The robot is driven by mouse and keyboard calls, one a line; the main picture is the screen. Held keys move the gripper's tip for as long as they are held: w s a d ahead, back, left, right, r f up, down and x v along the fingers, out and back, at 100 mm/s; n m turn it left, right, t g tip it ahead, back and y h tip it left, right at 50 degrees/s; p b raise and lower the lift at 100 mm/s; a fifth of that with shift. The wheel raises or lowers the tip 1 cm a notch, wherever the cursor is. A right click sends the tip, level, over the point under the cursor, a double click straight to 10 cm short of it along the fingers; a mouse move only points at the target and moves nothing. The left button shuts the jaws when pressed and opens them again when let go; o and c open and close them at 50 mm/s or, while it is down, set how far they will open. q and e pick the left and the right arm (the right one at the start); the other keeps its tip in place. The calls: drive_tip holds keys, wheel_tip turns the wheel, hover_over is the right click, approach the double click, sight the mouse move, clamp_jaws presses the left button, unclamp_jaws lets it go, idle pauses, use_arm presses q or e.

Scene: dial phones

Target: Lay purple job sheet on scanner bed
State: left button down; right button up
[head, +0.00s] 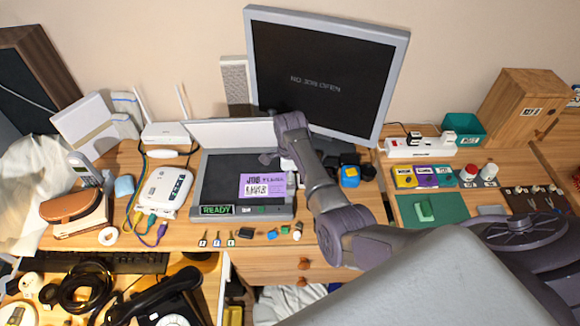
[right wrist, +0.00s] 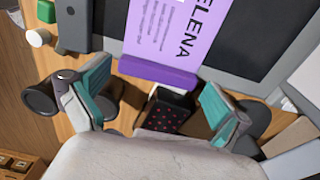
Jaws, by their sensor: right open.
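The purple job sheet (head: 256,190) lies face up on the right part of the dark scanner bed (head: 218,172), whose lid is raised. The sheet's printed side, with a large name on it, also shows in the right wrist view (right wrist: 190,40). There its plain purple end (right wrist: 155,72) reaches over the bed's grey frame. My right gripper (right wrist: 158,90) is open, its teal-padded fingers apart, beside that purple end and not holding it. In the head view my right arm hides most of this gripper. My left gripper is not in view.
A monitor (head: 325,65) reading "NO JOB OPEN" stands behind the scanner. A white router (head: 163,188) with cables is left of it. A dark box with pink dots (right wrist: 167,110) lies between my right fingers' directions. Small items (head: 246,233) line the desk's front edge.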

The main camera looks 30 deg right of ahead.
wheel_tip(320, 180, up, 11)
drive_tip(key=shift+r+b, duration=0.2)
drive_tip(key=shift+b, duration=0.15)
idle(0.3)
